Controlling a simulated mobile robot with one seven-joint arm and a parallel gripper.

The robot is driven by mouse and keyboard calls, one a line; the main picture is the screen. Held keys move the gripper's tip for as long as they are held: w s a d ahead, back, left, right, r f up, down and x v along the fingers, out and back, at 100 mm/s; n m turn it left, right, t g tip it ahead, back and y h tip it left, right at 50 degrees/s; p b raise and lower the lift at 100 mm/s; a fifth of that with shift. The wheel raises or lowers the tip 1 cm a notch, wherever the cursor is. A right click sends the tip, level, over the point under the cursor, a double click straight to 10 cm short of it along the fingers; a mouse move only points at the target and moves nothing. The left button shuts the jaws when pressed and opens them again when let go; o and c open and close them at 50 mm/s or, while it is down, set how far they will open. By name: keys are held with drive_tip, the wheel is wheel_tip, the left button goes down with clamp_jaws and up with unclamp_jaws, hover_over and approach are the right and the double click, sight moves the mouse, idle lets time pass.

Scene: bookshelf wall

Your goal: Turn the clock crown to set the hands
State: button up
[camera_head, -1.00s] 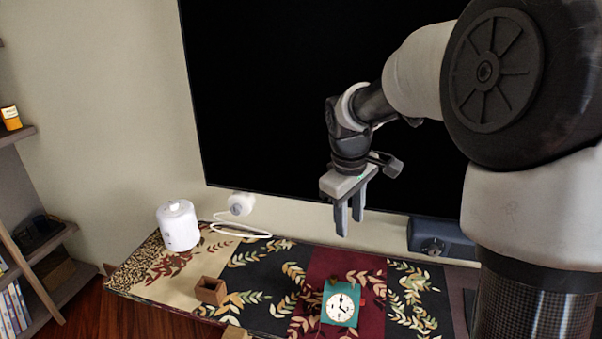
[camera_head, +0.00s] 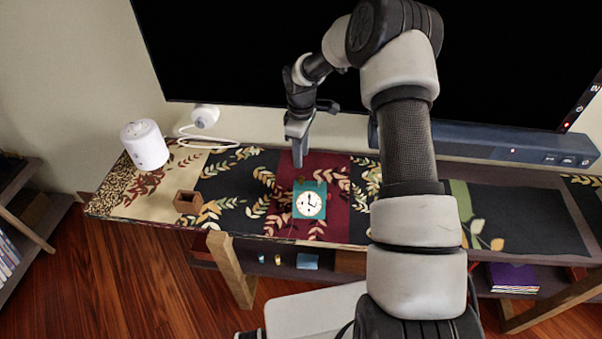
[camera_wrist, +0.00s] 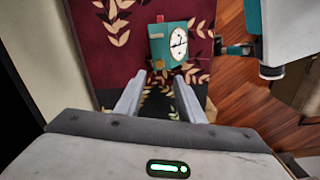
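The clock (camera_head: 309,203) is a teal box with a round white face and dark hands. It stands on the dark red part of the table covering and also shows in the wrist view (camera_wrist: 172,44). A small red piece (camera_wrist: 159,18) shows at its edge; I cannot tell whether it is the crown. My gripper (camera_head: 297,160) hangs above the table, behind and slightly left of the clock in the head view. In the wrist view my gripper (camera_wrist: 158,95) is open, with nothing between the fingers, and the clock lies beyond the fingertips.
A white canister (camera_head: 145,146) and a small brown open box (camera_head: 187,202) stand left on the patterned table cover (camera_head: 232,180). A white cable device (camera_head: 206,116) is near the wall. A dark soundbar (camera_head: 480,143) lies along the back right below the large black screen (camera_head: 250,55).

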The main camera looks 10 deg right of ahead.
sight(301, 177)
wheel_tip(301, 177, down, 9)
drive_tip(key=shift+f, duration=0.2)
